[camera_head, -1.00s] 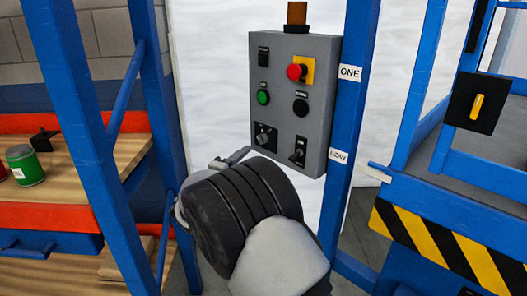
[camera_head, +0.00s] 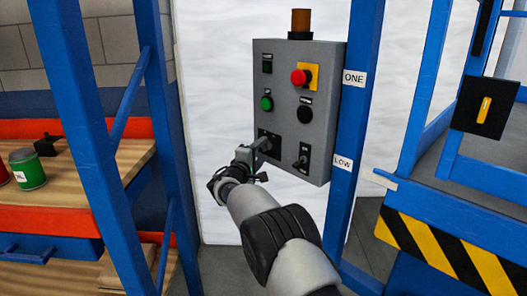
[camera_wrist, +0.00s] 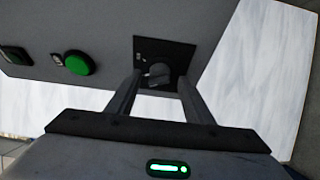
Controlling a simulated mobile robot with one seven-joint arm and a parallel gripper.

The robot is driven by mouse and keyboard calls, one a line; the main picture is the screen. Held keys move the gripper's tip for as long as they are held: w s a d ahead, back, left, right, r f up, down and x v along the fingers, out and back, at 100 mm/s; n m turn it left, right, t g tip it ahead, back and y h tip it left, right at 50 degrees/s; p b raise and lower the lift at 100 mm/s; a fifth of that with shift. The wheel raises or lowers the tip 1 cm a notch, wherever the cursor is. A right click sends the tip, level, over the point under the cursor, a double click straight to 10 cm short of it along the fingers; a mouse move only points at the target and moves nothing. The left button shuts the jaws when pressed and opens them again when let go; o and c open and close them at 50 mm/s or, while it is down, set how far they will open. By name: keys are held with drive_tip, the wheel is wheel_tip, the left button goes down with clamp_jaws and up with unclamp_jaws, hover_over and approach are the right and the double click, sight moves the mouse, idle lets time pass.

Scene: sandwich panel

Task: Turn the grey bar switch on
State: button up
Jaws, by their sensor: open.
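The grey control box (camera_head: 328,60) is fixed beside the blue post. Its lower-left black plate (camera_wrist: 140,45) bears a round switch with a grey bar (camera_wrist: 159,71). The lower-right plate holds another small switch (camera_head: 300,162). My gripper (camera_head: 262,146) is open in front of the lower-left plate. In the wrist view its two fingers (camera_wrist: 160,82) are apart, one on each side of the grey bar switch. I cannot tell whether they touch it.
Above are a green button (camera_head: 267,103), a black button (camera_head: 304,112) and a red stop button (camera_head: 299,77). A blue post (camera_head: 352,120) stands right of the box. A workbench (camera_head: 80,180) with a green can (camera_head: 27,170) is at left.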

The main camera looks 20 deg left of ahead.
drive_tip(key=shift+w, duration=1)
drive_tip(key=c, duration=1)
drive_tip(key=shift+c, duration=0.2)
